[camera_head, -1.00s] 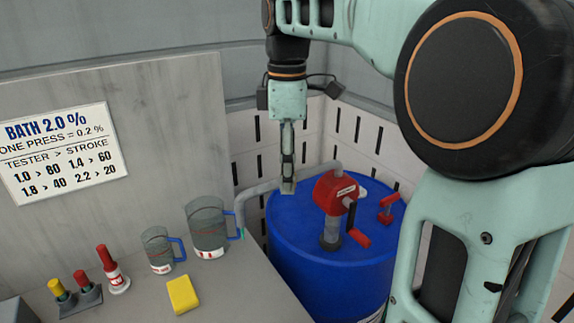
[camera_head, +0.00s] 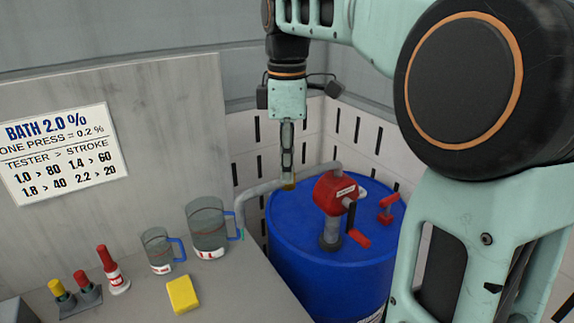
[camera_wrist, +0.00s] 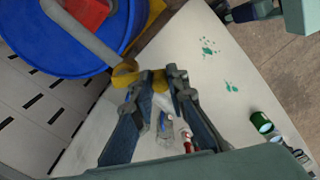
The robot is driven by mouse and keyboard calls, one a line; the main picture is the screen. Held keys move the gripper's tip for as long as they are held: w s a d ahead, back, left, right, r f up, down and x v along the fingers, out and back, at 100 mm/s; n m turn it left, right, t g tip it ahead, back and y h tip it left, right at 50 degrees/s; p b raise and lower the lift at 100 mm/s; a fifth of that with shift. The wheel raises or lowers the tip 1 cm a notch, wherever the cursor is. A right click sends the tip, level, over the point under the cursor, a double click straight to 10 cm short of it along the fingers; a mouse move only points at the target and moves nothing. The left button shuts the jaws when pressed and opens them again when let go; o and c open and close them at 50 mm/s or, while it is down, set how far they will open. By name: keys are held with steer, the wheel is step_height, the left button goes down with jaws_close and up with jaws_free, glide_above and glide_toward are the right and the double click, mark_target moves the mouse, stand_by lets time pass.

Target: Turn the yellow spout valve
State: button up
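The yellow spout valve (camera_wrist: 124,76) is at the end of the grey spout pipe, by my fingertips in the wrist view. My gripper (camera_wrist: 154,76) points down at the spout. Its fingers lean inward with a gap at the tips; I cannot tell whether they press on the valve. The grey spout pipe (camera_head: 262,190) runs from the red pump (camera_head: 333,193) on the blue drum (camera_head: 290,240).
The bench (camera_head: 225,285) left of the drum holds two clear jugs with blue handles (camera_head: 207,225) (camera_head: 158,250), a yellow block (camera_head: 182,294) and red and yellow bottles (camera_head: 116,277). A sign (camera_head: 62,155) hangs on the wall panel. A perforated wall (camera_head: 260,150) stands close behind the drum.

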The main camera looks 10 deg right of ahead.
steer(key=shift+s+f, duration=0.2)
steer(key=shift+f, duration=0.15)
steer(key=shift+c, duration=1.1)
steer(key=shift+d, duration=0.15)
